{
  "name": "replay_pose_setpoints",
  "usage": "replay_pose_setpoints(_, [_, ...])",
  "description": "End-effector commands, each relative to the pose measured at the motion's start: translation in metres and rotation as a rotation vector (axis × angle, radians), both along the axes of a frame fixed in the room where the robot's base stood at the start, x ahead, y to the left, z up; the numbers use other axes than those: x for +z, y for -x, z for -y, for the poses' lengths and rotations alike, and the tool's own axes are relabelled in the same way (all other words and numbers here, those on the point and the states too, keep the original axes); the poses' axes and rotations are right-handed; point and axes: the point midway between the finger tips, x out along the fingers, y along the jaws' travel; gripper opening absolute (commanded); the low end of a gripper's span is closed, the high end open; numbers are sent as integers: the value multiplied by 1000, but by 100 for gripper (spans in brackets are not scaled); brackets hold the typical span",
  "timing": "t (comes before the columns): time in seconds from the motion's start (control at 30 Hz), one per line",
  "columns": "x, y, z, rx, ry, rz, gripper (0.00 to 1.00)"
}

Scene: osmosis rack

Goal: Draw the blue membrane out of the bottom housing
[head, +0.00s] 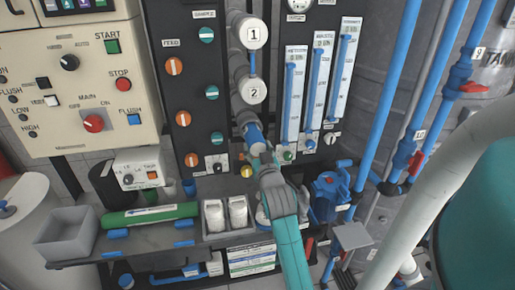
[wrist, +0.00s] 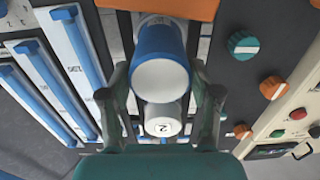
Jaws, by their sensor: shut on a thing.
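The blue membrane (head: 253,135) sticks out of the bottom housing (head: 240,119), below the white-capped housings marked 1 (head: 252,33) and 2 (head: 252,92). In the wrist view the membrane (wrist: 160,45) is a blue cylinder with a white round end facing me. My gripper (head: 260,158) is at its protruding end. In the wrist view my gripper (wrist: 159,78) has one finger on each side of the membrane and is shut on it. The cap marked 2 (wrist: 163,122) shows below it. The membrane's inner part is hidden in the housing.
A green cylinder (head: 150,214) lies on the grey bench, beside an empty grey tray (head: 68,238) and two white containers (head: 214,215). Flow tubes (head: 318,85) stand right of the housings. Valve knobs (head: 174,66) are on the left panel. Blue pipes (head: 391,90) rise at right.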

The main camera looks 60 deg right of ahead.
Motion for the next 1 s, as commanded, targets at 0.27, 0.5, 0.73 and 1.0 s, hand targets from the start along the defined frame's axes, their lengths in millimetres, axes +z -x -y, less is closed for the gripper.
replay_pose_setpoints(0.27, [0, 6, -7, 0, -1, -1, 18])
replay_pose_setpoints(0.5, [0, 10, -12, 0, -1, -1, 18])
replay_pose_setpoints(0.73, [0, 14, -17, 0, -1, -1, 18])
replay_pose_setpoints(1.0, [0, 19, -23, 0, -1, -1, 18])
